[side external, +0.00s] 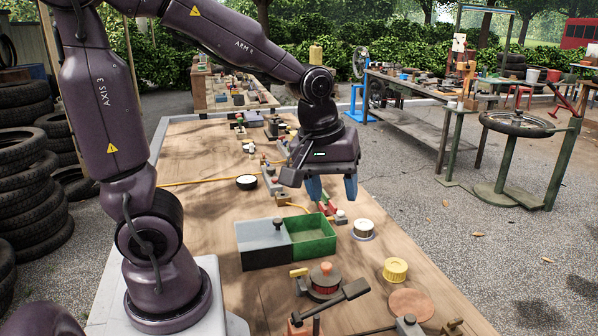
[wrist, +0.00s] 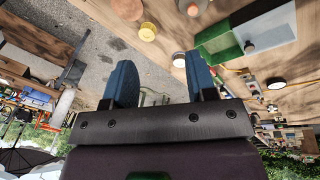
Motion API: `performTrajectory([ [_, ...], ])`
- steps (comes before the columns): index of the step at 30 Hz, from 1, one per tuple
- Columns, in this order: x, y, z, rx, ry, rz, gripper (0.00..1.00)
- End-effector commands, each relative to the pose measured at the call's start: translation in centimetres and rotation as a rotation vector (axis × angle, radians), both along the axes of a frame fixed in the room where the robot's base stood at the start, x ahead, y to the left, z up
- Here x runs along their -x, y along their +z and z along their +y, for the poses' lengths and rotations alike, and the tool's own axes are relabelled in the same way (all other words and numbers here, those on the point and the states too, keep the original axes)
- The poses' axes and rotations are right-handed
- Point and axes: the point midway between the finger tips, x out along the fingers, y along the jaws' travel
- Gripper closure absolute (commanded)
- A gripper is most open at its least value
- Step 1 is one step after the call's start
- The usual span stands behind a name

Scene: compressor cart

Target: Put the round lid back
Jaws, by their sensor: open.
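My gripper (side external: 332,188) points down above the wooden table, its two blue fingers apart with nothing between them; they also show in the wrist view (wrist: 158,78). Several round things could be the lid; I cannot tell which. A yellow ribbed cap (side external: 395,268) lies right of the green box, seen also in the wrist view (wrist: 148,32). A whitish round tin (side external: 363,229) stands nearer my gripper. A dark round pot (side external: 325,283) has a red-knobbed top. A flat brown disc (side external: 410,304) lies at the near right. A white-topped, dark-rimmed disc (side external: 247,182) lies farther back.
A black-handled tool (side external: 335,301) lies near the pot. Small parts and a yellow hose (side external: 207,181) lie behind.

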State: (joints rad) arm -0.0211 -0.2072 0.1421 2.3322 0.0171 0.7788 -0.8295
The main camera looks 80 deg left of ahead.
Motion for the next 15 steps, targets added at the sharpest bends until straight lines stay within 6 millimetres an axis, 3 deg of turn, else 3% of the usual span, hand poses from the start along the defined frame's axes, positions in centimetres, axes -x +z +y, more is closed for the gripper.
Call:
performTrajectory([
  [3, 2.7, 3.3, -2.1, -0.088, -0.354, -0.104, 0.48],
  [7, 5.3, 5.2, -3.6, -0.205, -0.664, -0.176, 0.48],
  [12, 7.2, 6.2, -4.5, -0.309, -0.883, -0.22, 0.48],
  [15, 7.5, 6.3, -4.6, -0.33, -0.924, -0.225, 0.48],
])
